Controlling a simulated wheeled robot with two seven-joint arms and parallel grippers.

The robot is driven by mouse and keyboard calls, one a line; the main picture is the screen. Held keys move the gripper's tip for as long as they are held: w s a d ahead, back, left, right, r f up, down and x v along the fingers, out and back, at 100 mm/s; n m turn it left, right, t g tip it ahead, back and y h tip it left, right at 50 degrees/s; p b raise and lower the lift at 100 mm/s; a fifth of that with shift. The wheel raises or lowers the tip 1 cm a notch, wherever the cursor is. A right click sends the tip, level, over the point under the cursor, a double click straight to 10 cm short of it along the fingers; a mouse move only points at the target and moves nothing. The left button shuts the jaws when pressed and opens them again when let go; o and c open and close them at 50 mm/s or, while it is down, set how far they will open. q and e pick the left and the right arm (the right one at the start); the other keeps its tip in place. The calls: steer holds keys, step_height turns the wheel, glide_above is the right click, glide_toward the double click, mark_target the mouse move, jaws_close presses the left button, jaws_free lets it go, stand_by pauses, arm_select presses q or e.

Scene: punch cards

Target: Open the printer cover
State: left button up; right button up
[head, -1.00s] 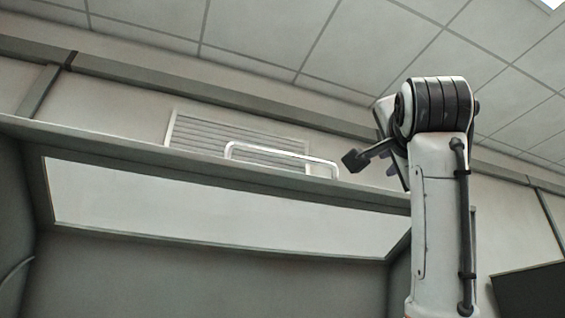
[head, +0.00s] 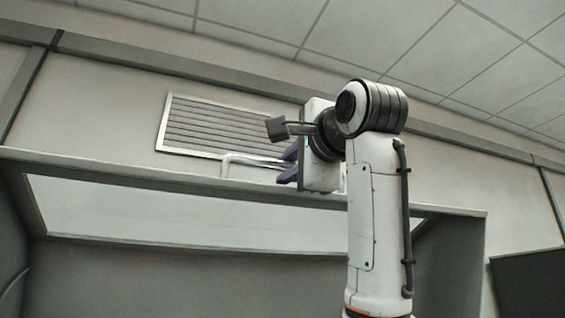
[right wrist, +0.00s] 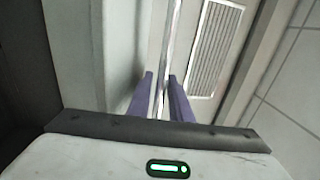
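The printer cover (head: 110,168) is a grey frame with a pale window panel (head: 180,215), seen from below and stretching across the head view. A white bar handle (head: 238,159) stands on its upper edge, its right part hidden behind my right gripper. My right gripper (head: 286,163), with purple fingers, is at the handle. In the right wrist view the handle bar (right wrist: 167,50) runs between the two fingers (right wrist: 160,84), which are apart, with a small gap beside the bar. My left gripper is not in view.
A slatted vent (head: 195,118) is on the wall behind the cover. A dark panel (head: 530,285) is at the lower right. Grey side walls flank the space under the cover. The air above the cover's edge looks clear.

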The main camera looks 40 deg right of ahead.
steer(key=shift+x, duration=1.25)
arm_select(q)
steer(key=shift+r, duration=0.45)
